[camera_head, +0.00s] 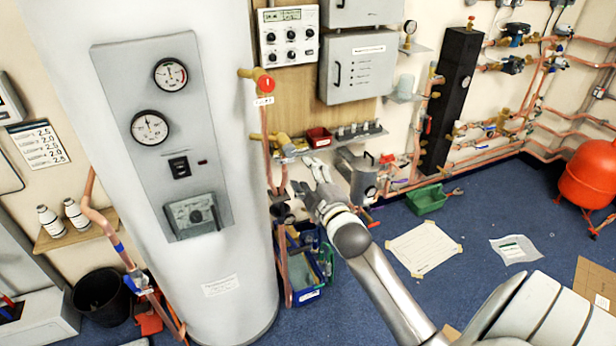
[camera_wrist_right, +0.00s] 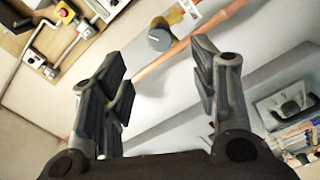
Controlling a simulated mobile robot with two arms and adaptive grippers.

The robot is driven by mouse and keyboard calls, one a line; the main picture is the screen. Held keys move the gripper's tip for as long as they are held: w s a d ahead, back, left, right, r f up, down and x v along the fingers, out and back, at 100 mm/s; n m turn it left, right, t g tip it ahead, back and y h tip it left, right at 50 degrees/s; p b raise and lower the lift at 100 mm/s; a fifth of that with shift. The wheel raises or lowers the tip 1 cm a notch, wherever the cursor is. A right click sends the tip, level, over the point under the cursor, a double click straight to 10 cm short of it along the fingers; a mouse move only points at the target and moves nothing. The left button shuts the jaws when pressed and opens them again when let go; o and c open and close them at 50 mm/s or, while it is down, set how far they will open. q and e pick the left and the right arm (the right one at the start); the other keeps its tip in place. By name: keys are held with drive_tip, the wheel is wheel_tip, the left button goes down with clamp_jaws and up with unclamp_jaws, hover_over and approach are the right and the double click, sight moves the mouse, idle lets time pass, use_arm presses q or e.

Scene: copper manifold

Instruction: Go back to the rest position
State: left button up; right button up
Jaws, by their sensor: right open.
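My right arm comes in from the lower right in the head view, and its gripper (camera_head: 318,178) is raised in front of the wall, just right of the white cylinder (camera_head: 120,70). In the right wrist view my right gripper (camera_wrist_right: 160,85) has its two dark fingers spread wide, with nothing between them. A copper pipe (camera_wrist_right: 165,57) and a grey round knob (camera_wrist_right: 159,40) show behind the fingers. My left gripper is not in either view.
Grey wall boxes (camera_head: 357,65) hang above the gripper. A blue crate (camera_head: 308,294) stands on the floor below it. A green bin (camera_head: 426,198), a paper sheet (camera_head: 424,248) and a red tank (camera_head: 590,175) are farther right.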

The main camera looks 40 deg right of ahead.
idle(0.6)
wheel_tip(320, 180, down, 22)
drive_tip(key=s+a+m+g+y+b, duration=0.1)
drive_tip(key=s+a+m+g+y, duration=0.1)
drive_tip(key=s+a+g, duration=0.15)
drive_tip(key=s+a+f+m+g+b, duration=0.1)
drive_tip(key=s+a+f+g, duration=0.1)
drive_tip(key=s+f, duration=0.35)
drive_tip(key=s+a+f+g+y, duration=0.1)
drive_tip(key=s+f+g, duration=0.1)
drive_tip(key=f, duration=0.7)
drive_tip(key=s+a+f+m+g+b, duration=0.1)
drive_tip(key=s+a+f, duration=0.1)
drive_tip(key=s+f, duration=0.35)
drive_tip(key=s+a+f+m+g, duration=0.1)
drive_tip(key=s+a+f+g, duration=0.1)
drive_tip(key=s+f, duration=0.5)
drive_tip(key=s+a+f+m+g+y+b, duration=0.1)
drive_tip(key=s+a+f+g, duration=0.2)
drive_tip(key=s+f, duration=0.4)
drive_tip(key=s+a+f+m+g, duration=0.1)
drive_tip(key=s+a+f+g, duration=0.2)
drive_tip(key=s+f, duration=0.5)
drive_tip(key=s, duration=1.1)
